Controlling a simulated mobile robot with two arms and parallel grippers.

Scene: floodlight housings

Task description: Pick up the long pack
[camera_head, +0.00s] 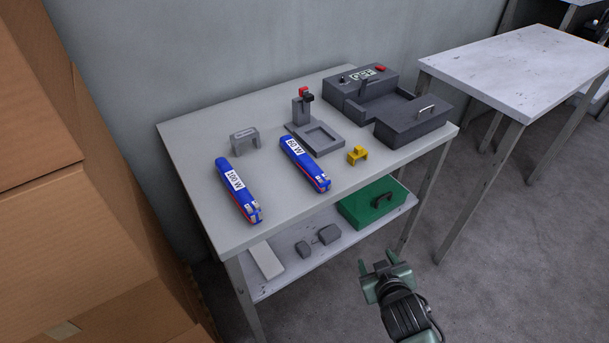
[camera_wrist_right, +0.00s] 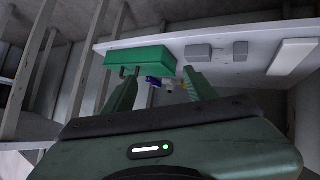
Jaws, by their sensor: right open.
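Two blue packs with red stripes and white labels lie on the grey table (camera_head: 200,205) in the head view. The left pack (camera_head: 236,186) reads "100 W"; the other pack (camera_head: 303,161), to its right, appears to read "60 W". They look close in length, and I cannot tell surely which is longer. My right gripper (camera_head: 379,263) is open and empty, in front of the table's front edge and apart from both packs. In the right wrist view its two fingers (camera_wrist_right: 160,78) stand apart, with a small blue patch seen beyond them. My left gripper is not in view.
A grey bracket (camera_head: 244,139), a yellow bracket (camera_head: 357,155), a grey fixture (camera_head: 302,108) and an open dark housing (camera_head: 360,88) stand on the table. The lower shelf holds a green case (camera_head: 370,203) and small grey blocks. Cardboard boxes (camera_head: 70,220) stand left.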

